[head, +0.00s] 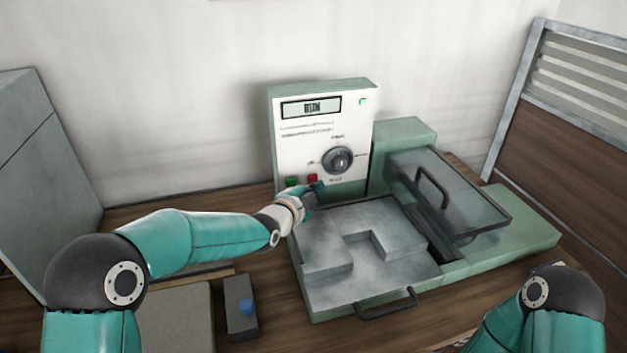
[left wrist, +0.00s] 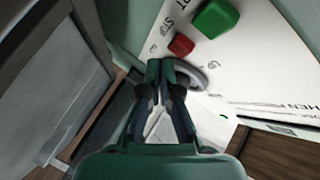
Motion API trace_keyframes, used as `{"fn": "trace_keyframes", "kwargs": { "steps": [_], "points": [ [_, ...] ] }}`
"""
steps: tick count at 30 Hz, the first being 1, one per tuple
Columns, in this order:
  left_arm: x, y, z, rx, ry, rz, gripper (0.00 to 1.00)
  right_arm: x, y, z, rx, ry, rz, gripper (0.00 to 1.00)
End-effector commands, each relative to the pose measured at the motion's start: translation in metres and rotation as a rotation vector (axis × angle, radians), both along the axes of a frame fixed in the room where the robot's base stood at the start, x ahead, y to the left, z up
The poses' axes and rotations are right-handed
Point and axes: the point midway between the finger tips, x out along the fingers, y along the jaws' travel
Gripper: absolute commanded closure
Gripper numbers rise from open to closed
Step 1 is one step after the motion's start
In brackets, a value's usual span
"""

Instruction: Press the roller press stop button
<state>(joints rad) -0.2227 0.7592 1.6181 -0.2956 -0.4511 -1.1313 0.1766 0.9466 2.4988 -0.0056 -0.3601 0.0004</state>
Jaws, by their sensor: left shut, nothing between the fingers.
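The roller press (head: 268,140) has a white upright front panel with a display, a dark round dial (head: 338,160), a green button (head: 291,182) and a red button (head: 312,178) low down. My left gripper (head: 316,188) is shut and empty, just below the red button in the head view. In the left wrist view the red button (left wrist: 181,43), beside partly readable "STO" lettering, shows just above the shut fingertips (left wrist: 166,66). The green button (left wrist: 215,18) is to its upper right. Whether the fingertips touch the panel cannot be told. My right gripper is not in view.
A grey metal tray (head: 330,285) with a front handle lies below the panel. A clear lid (head: 465,200) with a handle stands to its right. A grey cabinet (head: 45,150) stands far left.

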Motion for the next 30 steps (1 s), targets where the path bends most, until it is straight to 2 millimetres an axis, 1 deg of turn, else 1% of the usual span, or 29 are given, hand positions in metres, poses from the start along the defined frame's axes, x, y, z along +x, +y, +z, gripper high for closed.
{"fn": "trace_keyframes", "kwargs": {
  "steps": [14, 22, 30],
  "points": [
    [0.0000, 0.0003, 0.0001, 0.000, 0.000, 0.000, 1.00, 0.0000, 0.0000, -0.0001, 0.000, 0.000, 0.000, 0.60],
    [0.0063, 0.0025, 0.0001, 0.001, -0.001, 0.000, 1.00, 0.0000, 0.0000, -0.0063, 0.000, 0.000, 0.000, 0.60],
    [0.0076, 0.0029, 0.0016, 0.000, 0.000, 0.000, 1.00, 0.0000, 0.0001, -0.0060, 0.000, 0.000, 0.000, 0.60]
  ]
}}
